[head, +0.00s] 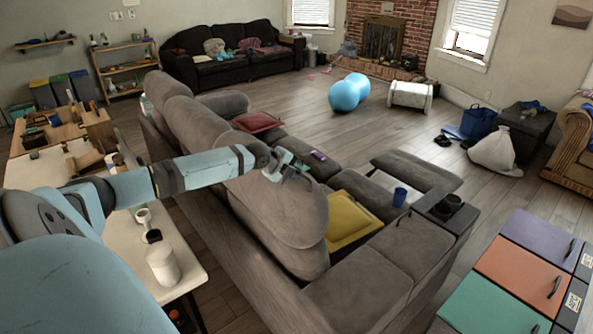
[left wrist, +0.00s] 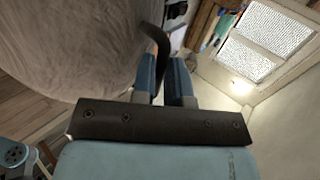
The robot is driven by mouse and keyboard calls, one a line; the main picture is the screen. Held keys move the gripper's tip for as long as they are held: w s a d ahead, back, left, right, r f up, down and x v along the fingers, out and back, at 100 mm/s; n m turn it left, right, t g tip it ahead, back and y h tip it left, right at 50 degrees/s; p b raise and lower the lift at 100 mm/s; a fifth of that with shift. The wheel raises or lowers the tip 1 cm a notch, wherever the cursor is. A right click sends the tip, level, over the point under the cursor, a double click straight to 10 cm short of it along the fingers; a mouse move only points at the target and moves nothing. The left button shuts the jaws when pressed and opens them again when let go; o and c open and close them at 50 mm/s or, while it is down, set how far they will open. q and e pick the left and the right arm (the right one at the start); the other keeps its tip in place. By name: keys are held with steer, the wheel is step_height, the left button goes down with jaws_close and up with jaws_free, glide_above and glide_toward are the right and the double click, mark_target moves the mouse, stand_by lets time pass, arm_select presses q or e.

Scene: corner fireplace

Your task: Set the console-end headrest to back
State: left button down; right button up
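The grey sofa (head: 345,290) has rounded headrests along its back. The nearest large headrest (head: 285,215) stands at the middle of the head view. My left gripper (head: 288,168) is at the top of this headrest, close to its upper edge; I cannot tell if they touch. In the left wrist view my left gripper (left wrist: 169,70) has its two blue fingers close together, beside pale grey fabric (left wrist: 70,45). A dark curved strip (left wrist: 158,42) shows at the fingertips; I cannot tell if it is held. A console with cup holders (head: 446,207) is at the sofa's right. My right gripper is not in view.
A white side table (head: 187,265) with a white canister (head: 163,265) and mugs stands under my left arm. A yellow cushion (head: 349,222) and a red cushion (head: 257,122) lie on the seats. A blue cup (head: 400,196) stands near the console.

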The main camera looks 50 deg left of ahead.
arm_select(q)
steer(key=shift+s+a+f, duration=0.1)
steer(key=shift+s+f, duration=0.1)
steer(key=shift+s, duration=0.65)
steer(key=shift+f, duration=0.15)
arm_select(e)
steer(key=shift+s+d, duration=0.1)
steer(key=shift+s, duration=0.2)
arm_select(q)
steer(key=shift+s+f, duration=0.1)
steer(key=c, duration=1.4)
jaws_free()
steer(key=shift+c, duration=0.2)
steer(key=shift+o, duration=1.4)
steer(key=shift+s, duration=0.15)
steer(key=shift+a, duration=0.1)
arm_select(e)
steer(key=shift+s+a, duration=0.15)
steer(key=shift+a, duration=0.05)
